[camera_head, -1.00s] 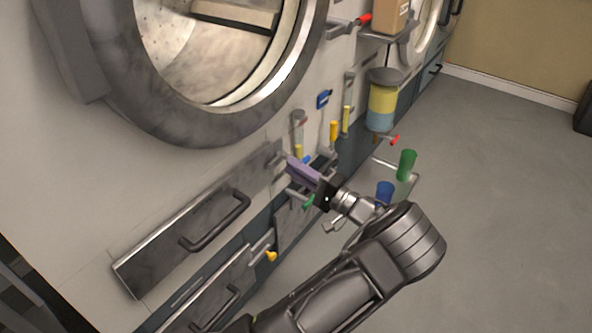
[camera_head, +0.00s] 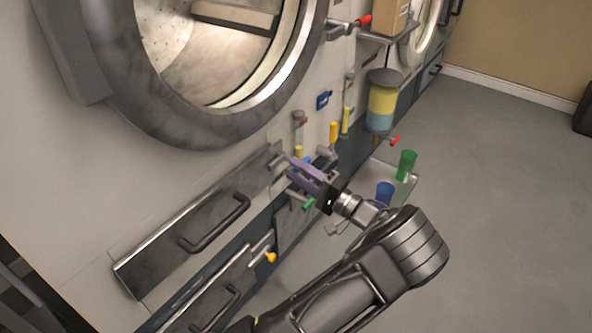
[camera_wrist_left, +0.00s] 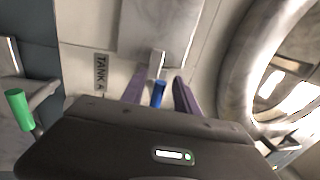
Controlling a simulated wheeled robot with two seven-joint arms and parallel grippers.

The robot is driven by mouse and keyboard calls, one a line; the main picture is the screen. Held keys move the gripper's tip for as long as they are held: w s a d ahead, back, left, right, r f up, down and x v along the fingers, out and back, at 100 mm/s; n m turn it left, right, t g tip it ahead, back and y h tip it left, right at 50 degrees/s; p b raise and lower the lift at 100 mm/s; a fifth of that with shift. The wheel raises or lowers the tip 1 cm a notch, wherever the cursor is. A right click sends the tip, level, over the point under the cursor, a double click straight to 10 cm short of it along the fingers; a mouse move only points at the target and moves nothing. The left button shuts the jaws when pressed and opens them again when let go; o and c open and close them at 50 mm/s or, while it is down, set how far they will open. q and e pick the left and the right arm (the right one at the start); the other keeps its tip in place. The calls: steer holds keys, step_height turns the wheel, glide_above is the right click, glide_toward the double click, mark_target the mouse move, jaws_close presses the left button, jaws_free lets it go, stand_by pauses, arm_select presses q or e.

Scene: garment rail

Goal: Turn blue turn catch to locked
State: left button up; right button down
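The blue turn catch (camera_wrist_left: 158,94) shows in the left wrist view as a short blue handle on a pale metal mount, on the panel under a grey plate. It lies between the two purple fingers of my left gripper (camera_wrist_left: 157,84), with gaps visible on both sides. In the head view my left gripper (camera_head: 293,169) is open at the machine front, and a bit of blue (camera_head: 307,160) shows beside its upper finger. The fingers hide most of the catch there, so its turn angle is hard to tell. My right gripper is not in view.
A green handle (camera_wrist_left: 19,108) is left of the gripper in the wrist view, near a "TANK A" label (camera_wrist_left: 101,72).

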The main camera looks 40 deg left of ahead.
arm_select(q)
steer(key=d+f+p, duration=0.1)
steer(key=d, duration=0.6)
steer(key=shift+f, duration=0.25)
steer(key=shift+r, duration=0.1)
